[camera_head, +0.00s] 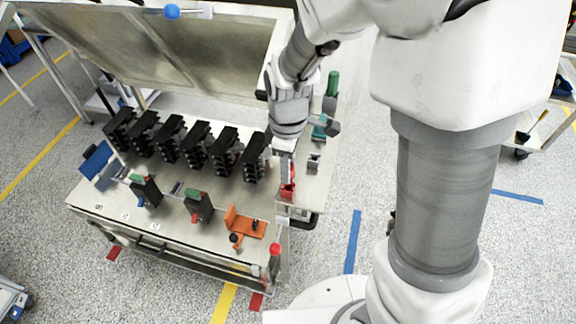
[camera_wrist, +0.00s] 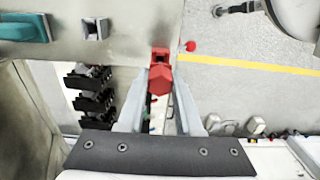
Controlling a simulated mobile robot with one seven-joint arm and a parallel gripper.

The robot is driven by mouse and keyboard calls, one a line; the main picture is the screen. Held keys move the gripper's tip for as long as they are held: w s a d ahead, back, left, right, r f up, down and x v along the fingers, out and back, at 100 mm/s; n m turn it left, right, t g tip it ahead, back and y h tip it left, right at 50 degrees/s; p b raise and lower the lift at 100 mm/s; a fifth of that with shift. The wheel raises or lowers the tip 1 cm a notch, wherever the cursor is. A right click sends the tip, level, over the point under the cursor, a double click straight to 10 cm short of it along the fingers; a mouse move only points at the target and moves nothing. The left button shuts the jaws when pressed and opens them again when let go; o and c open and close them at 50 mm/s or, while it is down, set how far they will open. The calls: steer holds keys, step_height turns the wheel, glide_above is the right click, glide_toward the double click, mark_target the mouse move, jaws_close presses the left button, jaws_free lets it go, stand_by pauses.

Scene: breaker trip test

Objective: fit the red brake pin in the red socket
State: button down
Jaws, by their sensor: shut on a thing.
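The red brake pin (camera_wrist: 159,80) shows in the wrist view as a hexagonal red end between the two fingers. My gripper (camera_wrist: 161,84) is shut on it. The red socket (camera_wrist: 160,54) is a small red block with a dark opening, just beyond the pin near the table's edge. In the head view, my gripper (camera_head: 288,174) points down over the red socket (camera_head: 287,192) at the table's right front. Pin and socket overlap in both views, so I cannot tell whether the pin is in the socket or above it.
A grey socket (camera_wrist: 95,29) and a teal part (camera_wrist: 23,28) stand beside the red socket. A row of black breakers (camera_head: 195,147) stands to the left. An orange bracket (camera_head: 244,223) and a red-knobbed lever (camera_head: 275,250) are near the front edge. A raised lid (camera_head: 160,50) stands behind.

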steer(key=shift+f+b, duration=1.75)
steer(key=shift+f, duration=0.35)
steer(key=c, duration=0.5)
jaws_free()
steer(key=shift+r, duration=0.15)
step_height(320, 180, up, 17)
steer(key=p, duration=0.1)
steer(key=shift+r, duration=0.1)
steer(key=s+d+r+m+t, duration=0.3)
steer(key=s+d+m+t, duration=0.2)
steer(key=s+d+m, duration=0.5)
steer(key=s+m, duration=0.2)
steer(key=m, duration=0.2)
steer(key=shift+s+d+r+t, duration=0.2)
steer(key=shift+d+r+t, duration=0.1)
steer(key=shift+r, duration=0.1)
